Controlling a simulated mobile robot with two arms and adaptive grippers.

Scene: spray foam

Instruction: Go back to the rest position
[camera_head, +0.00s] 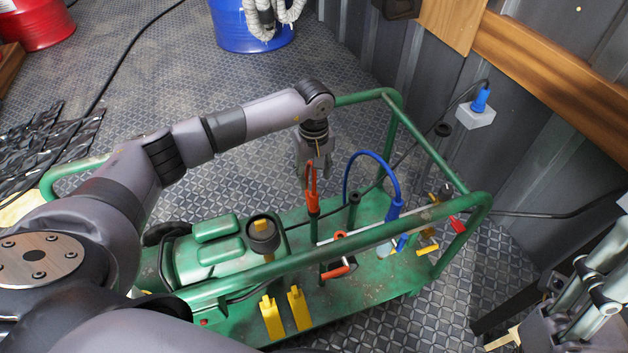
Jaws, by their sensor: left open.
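My left gripper (315,168) points down over the far side of the green wheeled cart (350,285). Its fingers are apart. An upright orange-red handle (312,198) on the cart stands directly below the fingertips, its top reaching up close to them. I cannot tell whether they touch. My left arm (205,138) reaches in from the left over the cart's left part.
The cart's green rail (430,150) surrounds the arm's reach. A blue hose loop (372,155) rises right of the gripper. Yellow clips (272,317) sit at the cart's front. A blue drum (240,38) stands behind, a corrugated wall at right. Patterned floor behind the cart is open.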

